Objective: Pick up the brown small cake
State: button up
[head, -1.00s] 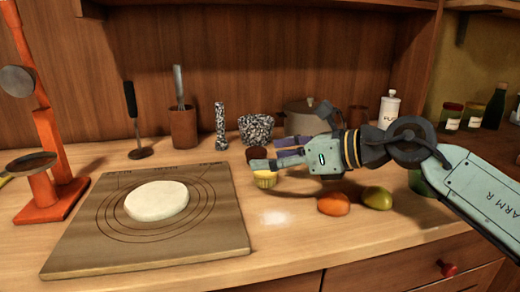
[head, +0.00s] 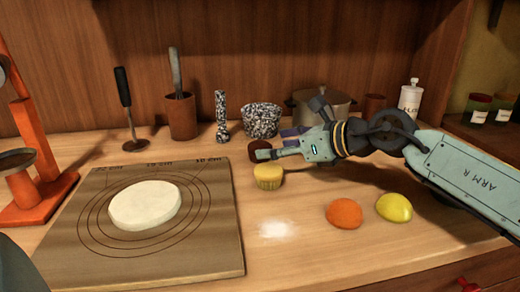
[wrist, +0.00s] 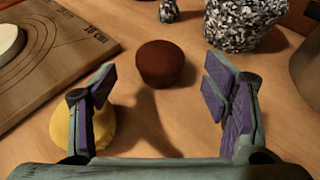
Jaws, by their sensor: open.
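The brown small cake (wrist: 160,63) stands upright on the counter in the wrist view, ahead of and between my open fingers. In the head view the brown cake (head: 260,147) is partly hidden behind a finger of my gripper (head: 285,146). My gripper (wrist: 160,100) is open and empty, with purple finger pads on both sides. A yellow small cake (head: 268,176) stands just in front of the gripper. The yellow cake (wrist: 92,128) also shows behind the left finger in the wrist view.
A board with dough (head: 145,205) lies to the left. A speckled mortar (head: 261,120) and a pot (head: 335,107) stand behind. An orange fruit (head: 344,213) and a yellow fruit (head: 394,207) lie in front of my arm.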

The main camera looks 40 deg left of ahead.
aim_at(267, 147)
jog(key=x, duration=0.4)
jog(key=shift+p, duration=0.3)
jog(key=shift+c, duration=0.4)
jog(key=c, duration=1.1)
jog(key=shift+c, duration=0.2)
